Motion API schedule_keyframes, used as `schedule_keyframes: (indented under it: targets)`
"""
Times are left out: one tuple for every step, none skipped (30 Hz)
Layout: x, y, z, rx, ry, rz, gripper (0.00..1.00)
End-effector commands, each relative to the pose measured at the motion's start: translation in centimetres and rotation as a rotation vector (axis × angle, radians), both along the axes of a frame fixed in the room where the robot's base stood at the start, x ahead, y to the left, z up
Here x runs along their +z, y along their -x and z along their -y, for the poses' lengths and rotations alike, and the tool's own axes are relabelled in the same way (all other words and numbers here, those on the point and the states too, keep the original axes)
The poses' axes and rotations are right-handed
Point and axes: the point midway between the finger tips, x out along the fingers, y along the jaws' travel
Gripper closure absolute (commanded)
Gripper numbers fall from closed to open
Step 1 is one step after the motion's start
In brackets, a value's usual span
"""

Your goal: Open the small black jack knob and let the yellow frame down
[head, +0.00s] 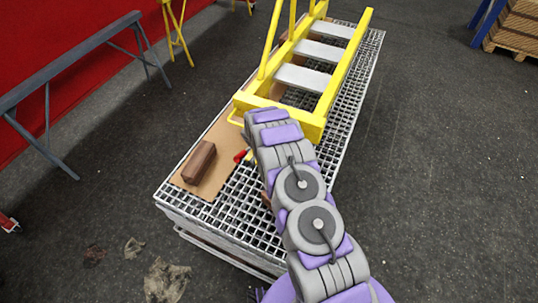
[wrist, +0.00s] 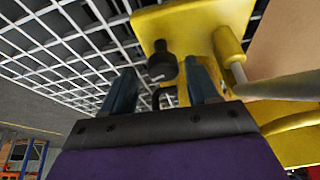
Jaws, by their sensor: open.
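The yellow frame (head: 312,122) with pale grey steps lies along a metal grating platform in the head view. Its near end bar is next to my arm's far end. In the wrist view a yellow plate of the frame (wrist: 205,22) fills the top, with the small black jack knob (wrist: 161,62) standing off it. My gripper (wrist: 160,78) is open, one dark finger on each side of the knob. I cannot tell whether either finger touches it. In the head view my arm hides the gripper and the knob.
The grating platform (head: 175,201) carries a cardboard sheet (head: 222,135) with a brown block (head: 199,162) on it. A small red-tipped thing (head: 240,156) lies close to my arm. A grey trestle (head: 80,66) stands left.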

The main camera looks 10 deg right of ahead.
Motion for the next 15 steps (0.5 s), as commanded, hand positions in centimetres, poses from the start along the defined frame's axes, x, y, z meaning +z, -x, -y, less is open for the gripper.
schedule_keyframes:
  targets:
    - [-0.17,-0.06,-0.12,0.002,0.001,0.0,0.41]
    - [-0.21,-0.08,-0.13,0.002,0.001,0.0,0.41]
    - [-0.22,-0.11,-0.13,0.002,0.001,0.0,0.41]
    - [-0.22,-0.12,-0.14,0.002,0.001,0.0,0.41]
    - [-0.22,-0.12,-0.15,0.002,0.002,0.001,0.41]
    - [-0.21,-0.13,-0.16,0.002,0.002,0.001,0.41]
    - [-0.19,-0.14,-0.17,0.002,0.001,0.002,0.41]
    - [-0.19,-0.14,-0.16,0.002,0.001,0.002,0.41]
    - [-0.19,-0.14,-0.15,0.002,0.001,0.002,0.41]
    - [-0.17,-0.15,-0.14,0.001,0.001,0.002,0.42]
    - [-0.18,-0.14,-0.13,0.001,0.001,0.002,0.44]
    - [-0.18,-0.15,-0.12,0.001,0.001,0.002,0.48]
    - [-0.17,-0.15,-0.11,0.001,0.001,0.002,0.51]
    - [-0.18,-0.15,-0.07,0.001,0.0,0.001,0.54]
    - [-0.16,-0.15,-0.03,0.001,-0.001,0.002,0.58]
